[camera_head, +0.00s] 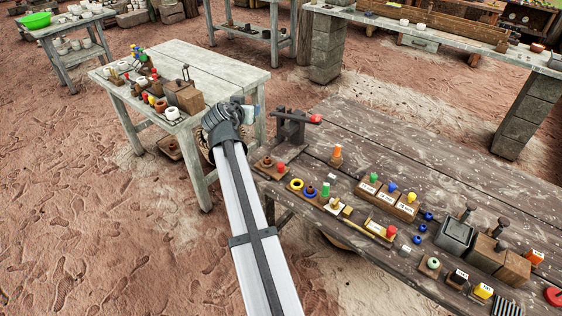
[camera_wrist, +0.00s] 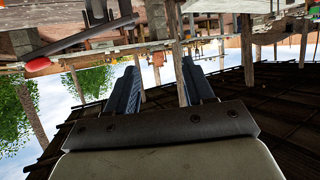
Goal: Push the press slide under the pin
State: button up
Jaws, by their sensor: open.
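A dark press (camera_head: 291,130) with a lever ending in a red handle (camera_head: 315,118) stands at the back left corner of the dark wooden table. A small wooden piece with a red knob (camera_head: 281,167), which looks like the press slide, lies in front of it on the near side. The pin under the lever is too small to make out. My gripper (camera_head: 256,107) is in the air just left of the press, apart from it. In the wrist view my gripper (camera_wrist: 163,88) is open with nothing between its fingers, and the red handle (camera_wrist: 38,64) shows upside down at left.
The dark table (camera_head: 400,150) holds coloured rings, pegs, labelled blocks and dark boxes along its near side. Its back middle is bare. A pale table (camera_head: 215,62) with small pots and blocks stands at left. Sandy ground (camera_head: 100,230) lies open at front left.

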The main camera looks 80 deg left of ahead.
jog(key=w+r+m+h, duration=0.1)
jog(key=w+r+h, duration=0.15)
jog(key=r, duration=0.25)
jog(key=n+g+h, duration=0.4)
jog(key=n+h, duration=0.4)
jog(key=h, duration=0.2)
send_over(281, 164)
notch_tip(281, 164, down, 11)
notch_tip(281, 164, down, 13)
jog(key=shift+d+r, duration=0.1)
grip_shut()
